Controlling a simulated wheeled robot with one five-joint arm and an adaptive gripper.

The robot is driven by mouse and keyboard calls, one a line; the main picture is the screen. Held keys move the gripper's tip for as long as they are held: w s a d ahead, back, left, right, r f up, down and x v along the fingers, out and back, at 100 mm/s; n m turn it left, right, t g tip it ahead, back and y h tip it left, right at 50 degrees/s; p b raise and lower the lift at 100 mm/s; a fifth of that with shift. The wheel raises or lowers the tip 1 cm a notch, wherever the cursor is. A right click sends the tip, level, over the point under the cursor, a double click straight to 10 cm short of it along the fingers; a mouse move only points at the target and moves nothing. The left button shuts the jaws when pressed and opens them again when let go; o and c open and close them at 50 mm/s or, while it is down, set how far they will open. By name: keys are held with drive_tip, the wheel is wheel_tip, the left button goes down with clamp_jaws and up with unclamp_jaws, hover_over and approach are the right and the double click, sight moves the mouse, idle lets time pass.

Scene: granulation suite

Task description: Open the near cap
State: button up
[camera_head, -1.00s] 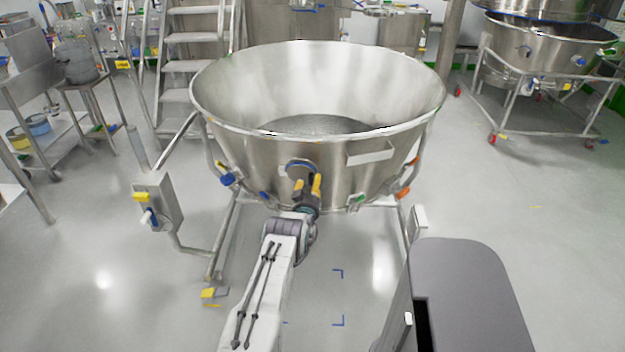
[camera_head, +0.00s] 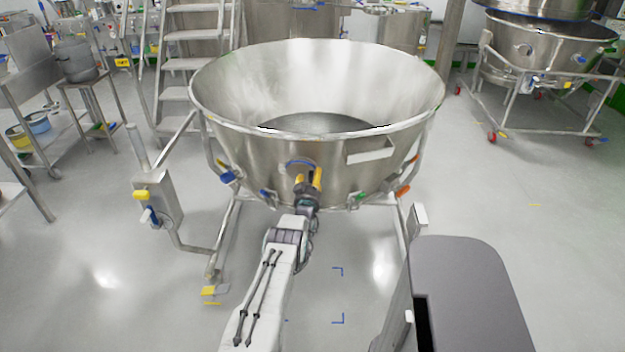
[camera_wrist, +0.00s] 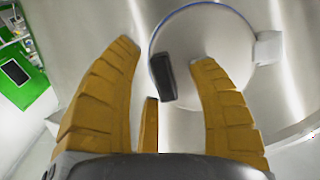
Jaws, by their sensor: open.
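The near cap (camera_wrist: 203,52) is a round metal disc with a blue rim and a dark handle (camera_wrist: 162,77), set on the front wall of the large steel bowl (camera_head: 250,155). In the head view the cap (camera_head: 300,163) is partly hidden behind my gripper (camera_head: 308,178). In the wrist view my gripper (camera_wrist: 165,62) has its yellow fingers spread, with the dark handle between their tips. The fingers do not appear closed on the handle. A pale block (camera_wrist: 268,47) sits at the cap's right edge.
Blue (camera_head: 228,177) and orange (camera_head: 403,190) fittings flank the cap. A second bowl on a wheeled cart (camera_head: 545,55) stands at back right.

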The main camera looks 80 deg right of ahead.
drive_tip(key=shift+c, duration=0.2)
clamp_jaws()
drive_tip(key=shift+w+a+f+b, duration=0.1)
drive_tip(key=shift+w+f+b, duration=0.05)
drive_tip(key=shift+b, duration=0.35)
